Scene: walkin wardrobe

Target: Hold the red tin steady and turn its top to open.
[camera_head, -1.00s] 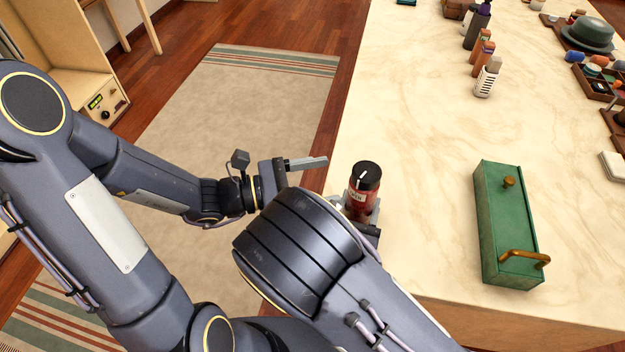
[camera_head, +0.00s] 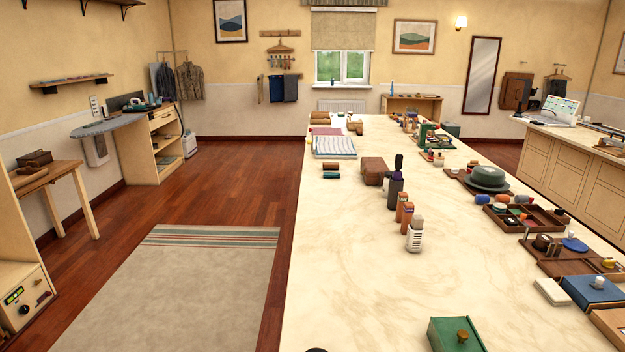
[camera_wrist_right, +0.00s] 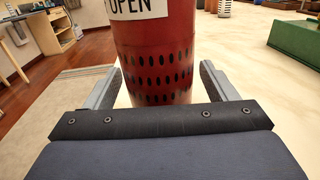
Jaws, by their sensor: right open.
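The red tin (camera_wrist_right: 157,60) stands upright on the pale worktop in the right wrist view. It has rows of dark holes and a white label reading "OPEN"; its top is cut off by the frame's upper edge. My right gripper (camera_wrist_right: 162,72) is open, with one finger on each side of the tin. I cannot tell whether either finger touches it. In the head view only a dark sliver, apparently the tin's black top (camera_head: 316,350), shows at the bottom edge. My left gripper is in neither current view.
A green box with a brass knob (camera_head: 458,338) stands right of the tin. The worktop around the tin is mostly clear.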

